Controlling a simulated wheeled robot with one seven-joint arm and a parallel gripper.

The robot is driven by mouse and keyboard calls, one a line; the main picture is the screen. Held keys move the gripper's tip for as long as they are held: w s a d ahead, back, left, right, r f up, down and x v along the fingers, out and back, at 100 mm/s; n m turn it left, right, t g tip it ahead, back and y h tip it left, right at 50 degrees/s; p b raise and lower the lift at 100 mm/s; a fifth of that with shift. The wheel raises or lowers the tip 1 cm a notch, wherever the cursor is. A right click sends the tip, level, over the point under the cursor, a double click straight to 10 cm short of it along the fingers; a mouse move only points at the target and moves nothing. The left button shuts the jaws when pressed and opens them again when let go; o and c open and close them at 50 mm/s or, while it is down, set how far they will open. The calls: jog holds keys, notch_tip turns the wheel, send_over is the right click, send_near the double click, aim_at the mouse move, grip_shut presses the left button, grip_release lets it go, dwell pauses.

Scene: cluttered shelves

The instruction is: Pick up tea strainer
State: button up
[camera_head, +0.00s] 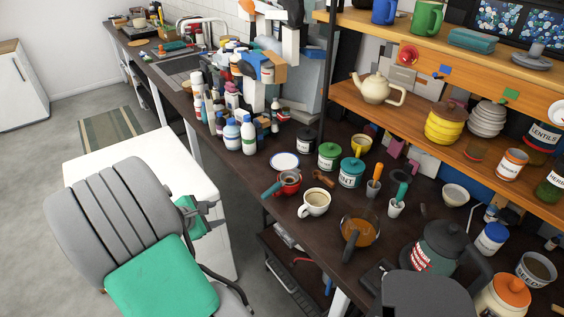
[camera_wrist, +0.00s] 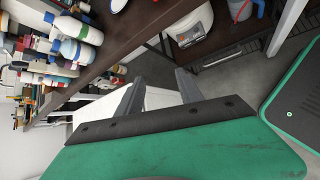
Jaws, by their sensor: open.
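I cannot single out the tea strainer with certainty. A small red vessel (camera_head: 289,182) with a teal handle at its left stands near the counter's front edge. Its inside looks dark, and I cannot tell whether a strainer lies in it. In the wrist view, a red-edged grey piece with a blue handle (camera_wrist: 241,8) shows at the top edge, partly cut off. My gripper (camera_head: 208,208) is left of the counter, beside the white cabinet. Its two fingers, also seen in the wrist view (camera_wrist: 158,92), are apart with nothing gripped between them.
A cream cup (camera_head: 314,203), an amber pot (camera_head: 361,232) and a white plate (camera_head: 285,161) stand near the red vessel. Several bottles (camera_head: 232,132) crowd the counter (camera_head: 262,200) further back. Wooden shelves (camera_head: 390,116) overhang its right side. A white cabinet (camera_head: 150,160) stands at left.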

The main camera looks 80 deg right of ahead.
aim_at(277, 185)
jog(key=s+d+r+n+g+h+p, duration=0.2)
jog(key=s+d+r+n+g, duration=0.25)
jog(key=s+d, duration=0.5)
jog(key=shift+n+t, duration=0.25)
jog(key=shift+t, duration=0.2)
jog(key=s+d+f, duration=0.1)
jog(key=s+d+f+p, duration=0.1)
jog(key=s+d, duration=0.1)
jog(key=s+d+f, duration=0.1)
jog(key=s, duration=0.1)
jog(key=shift+s+d+f, duration=0.15)
jog(key=shift+d, duration=0.05)
jog(key=shift+h, duration=0.3)
grip_shut()
